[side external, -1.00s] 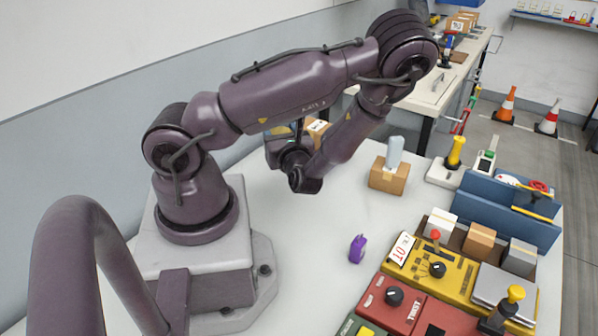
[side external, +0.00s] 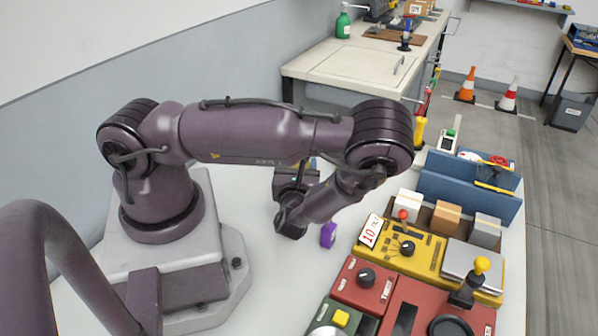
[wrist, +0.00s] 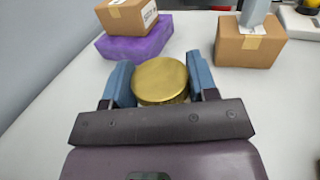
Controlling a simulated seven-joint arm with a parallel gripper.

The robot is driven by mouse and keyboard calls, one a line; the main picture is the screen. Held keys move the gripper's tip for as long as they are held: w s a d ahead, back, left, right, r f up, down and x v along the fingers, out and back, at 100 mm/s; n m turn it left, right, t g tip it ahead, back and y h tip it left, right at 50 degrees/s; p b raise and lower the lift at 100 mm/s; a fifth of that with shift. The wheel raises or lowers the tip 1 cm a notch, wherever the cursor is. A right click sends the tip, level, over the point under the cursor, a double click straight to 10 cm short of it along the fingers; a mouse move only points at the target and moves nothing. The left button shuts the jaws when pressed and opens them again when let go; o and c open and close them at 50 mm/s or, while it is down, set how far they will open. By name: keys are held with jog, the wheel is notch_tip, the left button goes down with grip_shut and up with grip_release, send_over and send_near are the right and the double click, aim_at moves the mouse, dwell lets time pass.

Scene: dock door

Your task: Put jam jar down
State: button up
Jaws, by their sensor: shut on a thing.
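The jam jar shows in the wrist view as a round gold lid (wrist: 160,79) seen from above; its body is mostly hidden under the lid. My gripper (wrist: 160,84) is shut on the jar, with one blue finger at each side of it. The jar is over or on the pale table (wrist: 65,135); I cannot tell whether its base touches. In the side external view my wrist hides the jar and the fingers.
In the wrist view a purple block (wrist: 137,43) with a cardboard box (wrist: 127,15) on it stands ahead left. Another cardboard box (wrist: 250,45) with a pale blue item on top stands ahead right. A small purple object (side external: 328,235) and a yellow control panel (side external: 405,248) lie near my wrist.

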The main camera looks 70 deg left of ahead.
jog(key=shift+f, duration=0.6)
jog(key=o, duration=1.4)
jog(key=shift+f, duration=0.15)
